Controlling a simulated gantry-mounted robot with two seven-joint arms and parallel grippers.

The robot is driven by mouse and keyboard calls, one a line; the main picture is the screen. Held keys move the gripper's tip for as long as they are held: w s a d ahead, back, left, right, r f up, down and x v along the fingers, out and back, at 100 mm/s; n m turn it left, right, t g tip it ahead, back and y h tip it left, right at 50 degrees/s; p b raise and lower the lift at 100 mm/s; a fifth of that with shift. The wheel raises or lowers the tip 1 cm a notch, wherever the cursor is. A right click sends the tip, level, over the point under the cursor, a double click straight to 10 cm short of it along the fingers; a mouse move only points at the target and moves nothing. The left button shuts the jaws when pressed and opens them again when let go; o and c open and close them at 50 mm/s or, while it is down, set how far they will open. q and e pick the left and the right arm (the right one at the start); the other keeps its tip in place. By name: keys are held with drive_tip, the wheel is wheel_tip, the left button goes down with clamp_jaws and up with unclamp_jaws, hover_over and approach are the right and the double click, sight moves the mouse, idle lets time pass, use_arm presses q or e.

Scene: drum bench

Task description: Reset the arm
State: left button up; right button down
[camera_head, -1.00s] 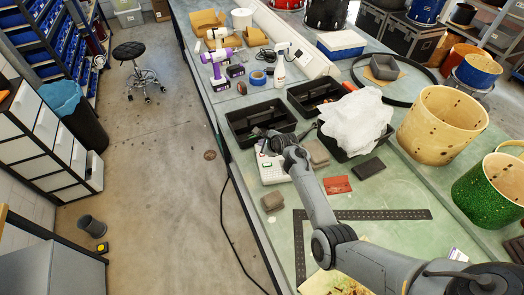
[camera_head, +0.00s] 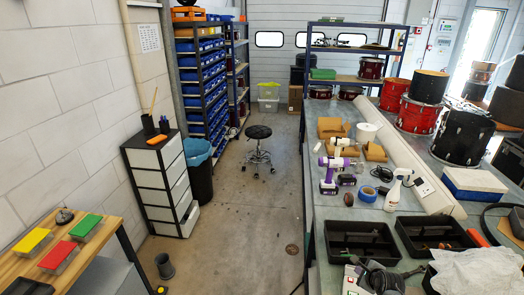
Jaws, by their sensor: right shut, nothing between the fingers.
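My right gripper (camera_head: 362,266) shows at the bottom edge of the head view, dark and shut, with nothing visible held in it. It is over the near edge of the left black tray (camera_head: 338,250) and beside a white item with coloured marks (camera_head: 349,287). Most of my right arm is cut off below the picture. My left gripper is not in view.
A second black tray (camera_head: 465,236) and crumpled white sheeting (camera_head: 478,272) lie to the right. The floor aisle (camera_head: 245,225) left of the bench is mostly open.

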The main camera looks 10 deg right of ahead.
drive_tip(key=s+n, duration=0.2)
drive_tip(key=s, duration=0.1)
drive_tip(key=s+a+f+n+g, duration=0.1)
drive_tip(key=s+n, duration=0.2)
drive_tip(key=s, duration=0.1)
drive_tip(key=s+a+n, duration=0.1)
drive_tip(key=s+n, duration=0.2)
drive_tip(key=shift+s+a+f+g+h, duration=0.15)
drive_tip(key=shift+s+a+g+h, duration=0.15)
drive_tip(key=shift+g+h, duration=0.1)
drive_tip(key=s+a+r+n+g+y, duration=0.1)
drive_tip(key=s+a+r+n, duration=0.2)
drive_tip(key=s+a+n, duration=0.55)
drive_tip(key=s+a+r+n+g, duration=0.15)
drive_tip(key=s+a+n, duration=0.3)
drive_tip(key=s, duration=0.65)
drive_tip(key=s+a+r+n+g+y, duration=0.1)
drive_tip(key=s+a+r+n, duration=0.2)
drive_tip(key=s+a+n, duration=0.5)
wheel_tip(320, 180, up, 14)
drive_tip(key=d+m+p, duration=0.1)
drive_tip(key=d+p, duration=0.1)
drive_tip(key=p, duration=1.1)
drive_tip(key=shift+s+f+p, duration=0.25)
drive_tip(key=shift+s+p, duration=0.05)
drive_tip(key=shift+s, duration=0.1)
